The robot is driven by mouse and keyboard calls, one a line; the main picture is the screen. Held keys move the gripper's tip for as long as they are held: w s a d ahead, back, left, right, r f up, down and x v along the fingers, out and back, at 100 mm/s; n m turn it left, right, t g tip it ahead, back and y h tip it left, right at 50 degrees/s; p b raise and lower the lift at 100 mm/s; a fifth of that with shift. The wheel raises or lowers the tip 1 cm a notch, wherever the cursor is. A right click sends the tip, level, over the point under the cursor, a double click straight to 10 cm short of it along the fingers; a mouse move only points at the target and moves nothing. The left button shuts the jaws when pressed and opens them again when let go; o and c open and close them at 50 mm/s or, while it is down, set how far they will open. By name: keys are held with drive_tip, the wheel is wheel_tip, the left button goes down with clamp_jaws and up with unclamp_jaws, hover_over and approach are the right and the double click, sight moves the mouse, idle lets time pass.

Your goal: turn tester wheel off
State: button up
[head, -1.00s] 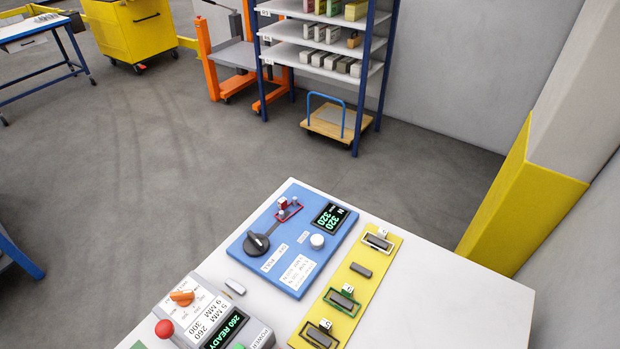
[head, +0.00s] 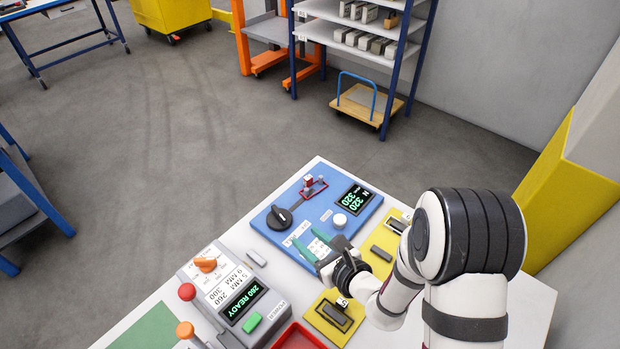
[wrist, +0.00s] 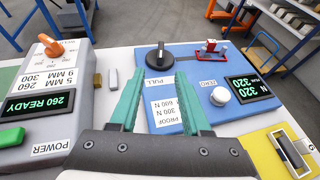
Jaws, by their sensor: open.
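The blue tester panel (head: 353,222) lies on the white bench. Its black knob (head: 279,218), marked PULL in the wrist view (wrist: 157,56), sits at the panel's left side with a pale line on it. The tester display (head: 356,198) is lit and reads 320 twice with an N. A round white button marked ZERO (wrist: 220,96) is near the display. My gripper (head: 303,237) is open and empty over the panel's near part. In the wrist view its two teal fingers (wrist: 164,85) stand apart either side of the proof label, pointing toward the knob, not touching it.
A grey device with an orange knob (head: 205,264) and a display reading 260 READY (head: 243,300) stands left of the panel. A red knob (head: 187,291) is beside it. A yellow plate (head: 385,240) with dark blocks lies to the right, partly behind my arm.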

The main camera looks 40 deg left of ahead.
sight(279, 213)
drive_tip(key=x, duration=1.5)
drive_tip(key=shift+w+a, duration=0.2)
drive_tip(key=shift+a, duration=0.1)
clamp_jaws()
